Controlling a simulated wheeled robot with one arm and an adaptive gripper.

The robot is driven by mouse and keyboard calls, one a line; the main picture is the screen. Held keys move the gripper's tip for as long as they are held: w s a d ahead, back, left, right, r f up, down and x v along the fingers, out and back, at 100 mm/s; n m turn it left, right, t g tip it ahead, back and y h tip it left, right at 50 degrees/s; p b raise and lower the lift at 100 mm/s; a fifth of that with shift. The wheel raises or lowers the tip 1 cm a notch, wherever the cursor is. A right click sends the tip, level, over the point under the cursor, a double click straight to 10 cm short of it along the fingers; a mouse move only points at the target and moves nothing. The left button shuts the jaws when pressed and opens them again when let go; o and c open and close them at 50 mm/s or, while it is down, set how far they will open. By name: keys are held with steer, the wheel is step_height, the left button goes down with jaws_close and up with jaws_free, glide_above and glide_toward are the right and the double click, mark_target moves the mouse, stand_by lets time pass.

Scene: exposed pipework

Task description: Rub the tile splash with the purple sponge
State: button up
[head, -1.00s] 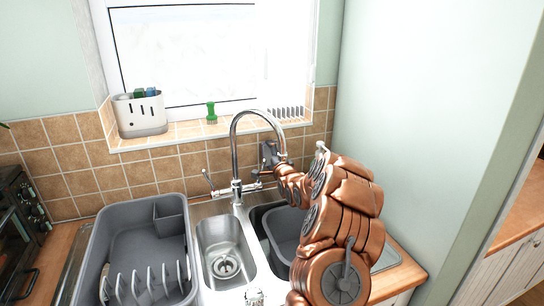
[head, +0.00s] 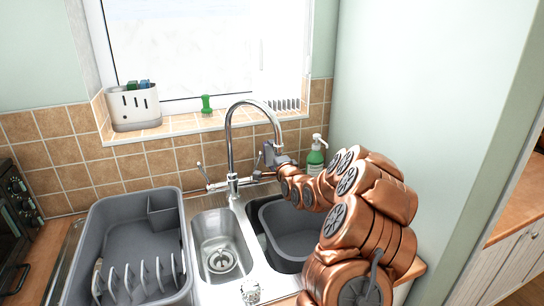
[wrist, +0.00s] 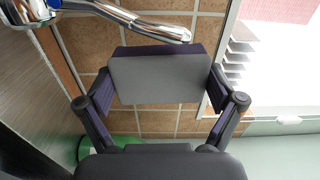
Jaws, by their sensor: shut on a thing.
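The purple sponge (wrist: 155,82) is a block with a grey face and a dark purple edge. My gripper (wrist: 160,92) is shut on it, one finger at each side, in the wrist view. The brown tile splash (wrist: 178,121) lies behind the sponge; whether they touch I cannot tell. In the head view the tile splash (head: 160,165) runs along the wall below the window, and my gripper (head: 272,153) is in front of it, just right of the tap. The sponge cannot be made out there.
The chrome tap (head: 231,150) stands close left of my gripper and shows beside the sponge in the wrist view (wrist: 135,18). A green soap bottle (head: 315,158) stands behind my arm. A grey dish rack (head: 135,245) and a grey basin (head: 285,235) lie in front.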

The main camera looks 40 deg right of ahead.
steer(key=shift+s, duration=0.1)
steer(key=b+v, duration=0.2)
steer(key=shift+s+a, duration=0.1)
steer(key=shift+s, duration=0.3)
steer(key=shift+w, duration=0.1)
stand_by(0.4)
steer(key=shift+w+d+f, duration=0.2)
steer(key=shift+w+f, duration=0.2)
steer(key=shift+w, duration=0.55)
steer(key=shift+w+d+f, duration=0.2)
steer(key=shift+w+f, duration=0.15)
steer(key=shift+w, duration=0.6)
steer(key=shift+w+d+f, duration=0.2)
steer(key=shift+w+f, duration=0.2)
steer(key=shift+w, duration=0.6)
steer(key=shift+x, duration=1.4)
